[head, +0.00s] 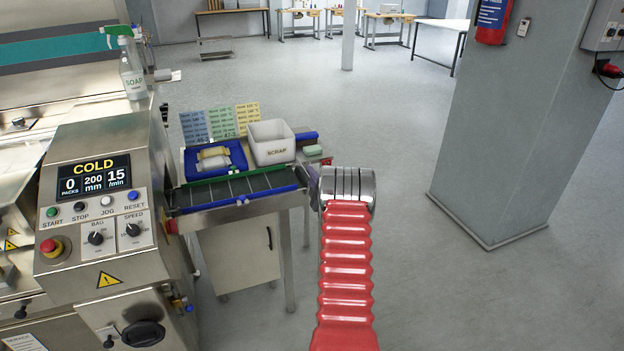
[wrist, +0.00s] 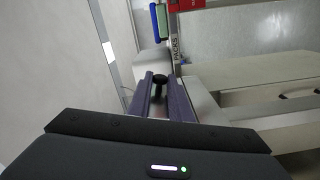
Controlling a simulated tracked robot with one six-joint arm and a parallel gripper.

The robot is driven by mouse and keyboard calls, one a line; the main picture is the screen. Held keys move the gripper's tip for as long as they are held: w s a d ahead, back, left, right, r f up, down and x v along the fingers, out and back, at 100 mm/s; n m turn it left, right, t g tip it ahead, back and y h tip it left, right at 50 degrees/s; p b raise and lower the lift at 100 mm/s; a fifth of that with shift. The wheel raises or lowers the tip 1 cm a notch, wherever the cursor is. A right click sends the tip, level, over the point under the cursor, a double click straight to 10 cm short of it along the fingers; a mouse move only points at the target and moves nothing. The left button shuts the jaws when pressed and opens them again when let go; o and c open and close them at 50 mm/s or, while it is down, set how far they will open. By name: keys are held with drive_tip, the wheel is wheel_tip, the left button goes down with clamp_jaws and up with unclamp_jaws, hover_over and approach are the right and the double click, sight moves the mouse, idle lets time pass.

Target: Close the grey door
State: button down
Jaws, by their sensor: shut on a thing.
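In the head view a pale grey door (head: 238,262) with a dark handle (head: 269,238) stands under the short conveyor table. Whether it is ajar I cannot tell. In the wrist view my gripper (wrist: 160,90) shows two purple-grey fingers close together, shut on a small dark rounded piece (wrist: 159,82). Which part this piece belongs to is unclear. A pale panel (wrist: 45,65) fills the left of the wrist view; I cannot tell if it is the door.
The wrapper's control panel (head: 100,200) stands left. A grey pillar (head: 520,120) stands right. Floor between table and pillar is clear.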

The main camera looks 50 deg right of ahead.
drive_tip(key=shift+w+a+r+n, duration=0.1)
drive_tip(key=shift+w+a+n, duration=0.2)
drive_tip(key=shift+n, duration=0.6)
drive_tip(key=shift+w+a+r+n, duration=0.1)
drive_tip(key=shift+a+n, duration=0.25)
drive_tip(key=shift+n, duration=0.55)
drive_tip(key=shift+a, duration=0.1)
drive_tip(key=c, duration=1.6)
unclamp_jaws()
drive_tip(key=shift+s+r, duration=0.1)
drive_tip(key=shift+s, duration=0.1)
drive_tip(key=v, duration=1.3)
drive_tip(key=shift+s, duration=0.15)
